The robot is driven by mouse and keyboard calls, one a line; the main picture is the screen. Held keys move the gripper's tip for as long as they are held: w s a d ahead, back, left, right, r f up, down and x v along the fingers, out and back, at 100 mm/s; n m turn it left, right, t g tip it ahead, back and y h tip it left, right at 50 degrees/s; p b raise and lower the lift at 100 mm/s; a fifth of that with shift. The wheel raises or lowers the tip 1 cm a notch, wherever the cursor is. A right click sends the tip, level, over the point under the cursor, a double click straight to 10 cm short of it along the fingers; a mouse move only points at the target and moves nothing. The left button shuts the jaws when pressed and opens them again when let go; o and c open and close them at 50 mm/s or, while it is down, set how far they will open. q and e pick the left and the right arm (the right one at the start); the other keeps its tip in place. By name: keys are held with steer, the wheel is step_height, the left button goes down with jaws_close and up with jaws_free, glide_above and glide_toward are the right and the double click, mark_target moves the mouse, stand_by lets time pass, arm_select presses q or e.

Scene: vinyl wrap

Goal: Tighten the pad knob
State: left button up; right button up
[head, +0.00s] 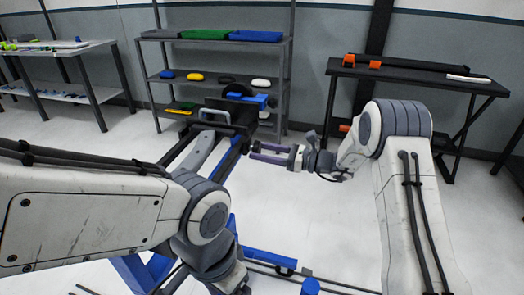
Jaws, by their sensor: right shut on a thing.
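The blue and black frame of the machine (222,160) runs from the middle of the head view back toward the shelf. My right gripper (252,152) reaches in from the right, with its purple-grey fingers level and pointing left at the blue rail. It is shut on the pad knob at the rail's side. The knob is small and mostly hidden between the fingertips, so its shape cannot be made out. My left arm crosses the lower left and bends down at the bottom edge. Its gripper is out of view.
A grey shelf (213,78) with coloured pads and bins stands behind the machine. A black table (420,75) with a dark roll is at the back right, a workbench (60,50) at the back left. Blue frame parts (268,259) lie low in front. White floor is open between.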

steer(key=shift+f, duration=0.1)
steer(key=o, duration=1.4)
steer(key=shift+c, duration=0.2)
steer(key=v, duration=1)
steer(key=shift+d, duration=0.3)
steer(key=shift+s, duration=0.1)
